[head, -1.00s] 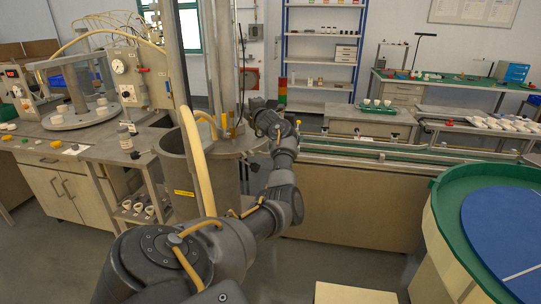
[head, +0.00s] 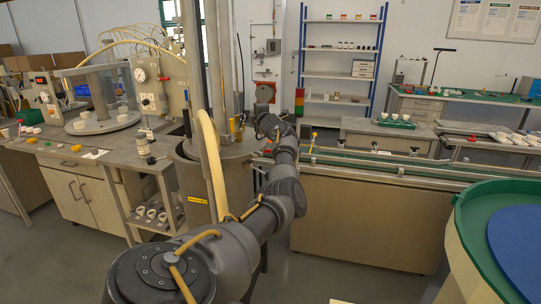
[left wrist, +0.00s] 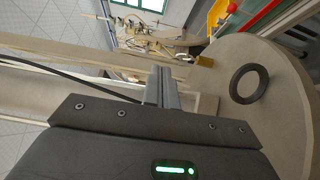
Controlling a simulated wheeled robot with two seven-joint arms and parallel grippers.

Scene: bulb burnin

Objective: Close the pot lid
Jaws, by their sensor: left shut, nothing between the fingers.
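The pot (head: 212,196) is a tall grey metal cylinder with a yellow label, left of centre in the head view. A grey round top (head: 238,149) shows at its rim, partly behind a yellow hose and my arm. In the left wrist view a large pale disc (left wrist: 285,110) with a dark ring on it fills the right side; it looks like the pot's top. I cannot tell whether the lid is fully seated. My left gripper (head: 270,123) is over the pot's right side; its fingers (left wrist: 161,86) are shut and empty, left of the ring. My right gripper is out of view.
A workbench (head: 60,150) with gauges and hoses stands left. Metal posts rise behind the pot. A conveyor (head: 390,168) runs right of it, and a green-rimmed round table (head: 465,235) is at the lower right. Open floor lies at the front left.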

